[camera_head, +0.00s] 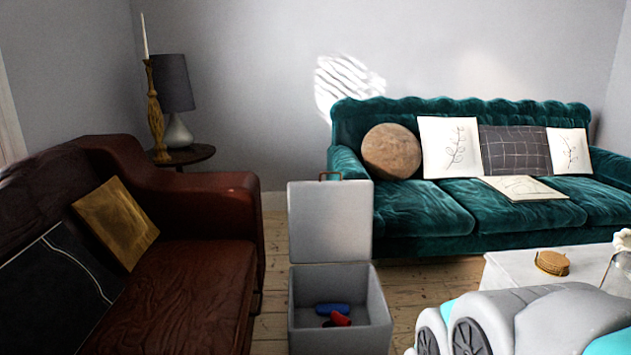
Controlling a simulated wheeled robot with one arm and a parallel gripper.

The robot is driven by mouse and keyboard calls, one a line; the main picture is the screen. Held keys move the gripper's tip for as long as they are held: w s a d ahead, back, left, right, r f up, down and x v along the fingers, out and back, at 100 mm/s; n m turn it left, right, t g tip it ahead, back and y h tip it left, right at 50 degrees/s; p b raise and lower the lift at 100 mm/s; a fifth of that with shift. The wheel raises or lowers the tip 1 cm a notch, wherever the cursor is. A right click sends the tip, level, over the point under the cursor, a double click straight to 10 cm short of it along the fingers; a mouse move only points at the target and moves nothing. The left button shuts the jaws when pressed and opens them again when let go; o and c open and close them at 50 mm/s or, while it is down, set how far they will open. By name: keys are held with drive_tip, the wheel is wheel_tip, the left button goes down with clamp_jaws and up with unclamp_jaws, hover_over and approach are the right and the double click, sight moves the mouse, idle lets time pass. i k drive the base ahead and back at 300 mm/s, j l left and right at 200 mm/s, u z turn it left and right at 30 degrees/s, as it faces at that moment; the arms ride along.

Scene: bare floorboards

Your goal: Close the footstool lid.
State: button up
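The grey footstool (370,335) stands on the floor between the two sofas, seen in the head view. Its lid (329,225) is open and stands upright along the back edge of the box. A small reddish-brown handle (330,175) is at the lid's top edge. Inside the box lie a blue object (332,309) and a red object (340,319), with something dark beside them. Part of my arm shows at the lower right, but my gripper is not in view.
A brown leather sofa (190,285) is close on the left. A green velvet sofa (415,212) stands behind to the right. A white table (510,270) with coasters (552,262) is at the right. Bare floorboards (275,265) show in narrow strips around the footstool.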

sight(329, 222)
drive_tip(key=i+l, duration=0.35)
drive_tip(key=i, duration=0.15)
drive_tip(key=i+l, duration=0.4)
drive_tip(key=i+l+z, duration=0.1)
drive_tip(key=i+l, duration=0.25)
drive_tip(key=i, duration=0.25)
drive_tip(key=i+l, duration=0.3)
drive_tip(key=i, duration=0.2)
